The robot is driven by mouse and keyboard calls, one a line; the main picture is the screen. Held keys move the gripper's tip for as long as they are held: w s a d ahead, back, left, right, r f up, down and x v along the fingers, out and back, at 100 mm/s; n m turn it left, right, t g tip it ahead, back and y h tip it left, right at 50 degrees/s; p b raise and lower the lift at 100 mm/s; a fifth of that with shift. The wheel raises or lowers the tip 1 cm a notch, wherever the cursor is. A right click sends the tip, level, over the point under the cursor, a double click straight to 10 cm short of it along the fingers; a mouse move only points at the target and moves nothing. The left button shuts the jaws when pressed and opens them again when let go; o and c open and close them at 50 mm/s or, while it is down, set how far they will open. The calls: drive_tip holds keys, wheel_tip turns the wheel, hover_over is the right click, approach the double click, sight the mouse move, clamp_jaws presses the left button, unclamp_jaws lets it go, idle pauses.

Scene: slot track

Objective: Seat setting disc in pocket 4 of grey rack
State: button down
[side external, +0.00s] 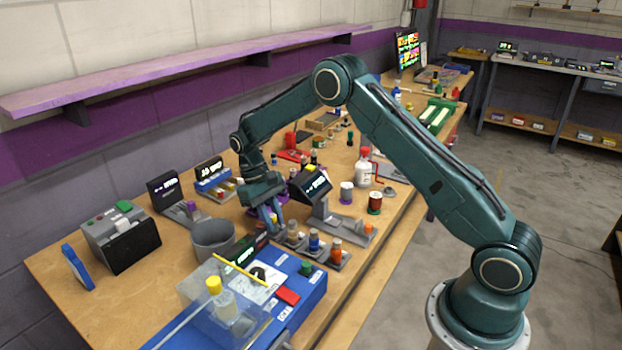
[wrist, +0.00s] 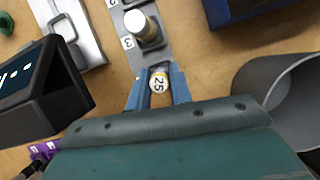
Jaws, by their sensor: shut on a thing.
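The disc is right at the end of the rack (wrist: 122,62), past the pocket marked 3, which holds a pale-topped cylinder (wrist: 145,27). The place beyond it, under the disc, is hidden. I cannot tell whether the disc touches the rack. Blue (side external: 314,241) and orange (side external: 336,251) cylinders stand along the rack.
A grey open tub (side external: 212,240) stands close left of my gripper; its wall shows at right in the wrist view (wrist: 300,105). A blue box (side external: 312,295) lies in front. Bare bench (side external: 140,295) is at left.

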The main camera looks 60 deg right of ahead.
drive_tip(key=shift+f, duration=0.4)
drive_tip(key=shift+f, duration=0.15)
drive_tip(key=c, duration=1.3)
unclamp_jaws()
drive_tip(key=shift+o, duration=0.2)
drive_tip(key=shift+r, duration=0.2)
drive_tip(key=v, duration=1.1)
drive_tip(key=shift+r, duration=0.4)
drive_tip(key=shift+w, duration=0.1)
drive_tip(key=shift+r, duration=0.1)
